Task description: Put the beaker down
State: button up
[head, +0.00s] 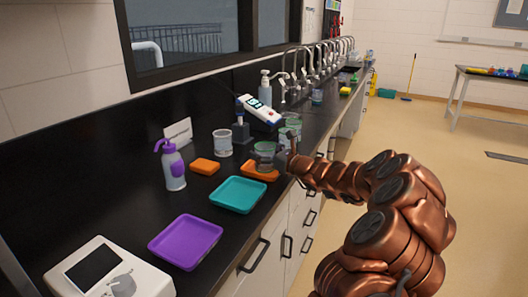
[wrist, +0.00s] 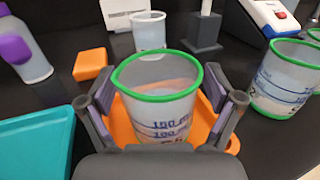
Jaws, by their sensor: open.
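A clear beaker with a green rim and blue markings (wrist: 158,105) stands upright on an orange tray (wrist: 122,132) in the wrist view. In the head view the beaker (head: 265,152) sits on the orange tray (head: 260,172) near the counter's front edge. My gripper (wrist: 165,103) is open, with one finger on each side of the beaker. A narrow gap seems to show between the fingers and the beaker wall. In the head view my gripper (head: 284,158) is small and partly merges with the beaker. The beaker's base is hidden behind the gripper body in the wrist view.
Green-rimmed beakers (wrist: 284,78) stand close on the right. A white-rimmed cup (wrist: 149,31) and an orange block (wrist: 91,65) are behind. A teal tray (head: 238,195), purple tray (head: 186,241) and purple-topped bottle (head: 173,168) lie to the left. A pipette device (head: 259,109) stands behind.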

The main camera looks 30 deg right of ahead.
jog(key=shift+r, duration=0.1)
jog(key=shift+s+r, duration=0.1)
jog(key=v, duration=1.1)
jog(key=shift+s, duration=0.4)
jog(key=shift+d, duration=0.15)
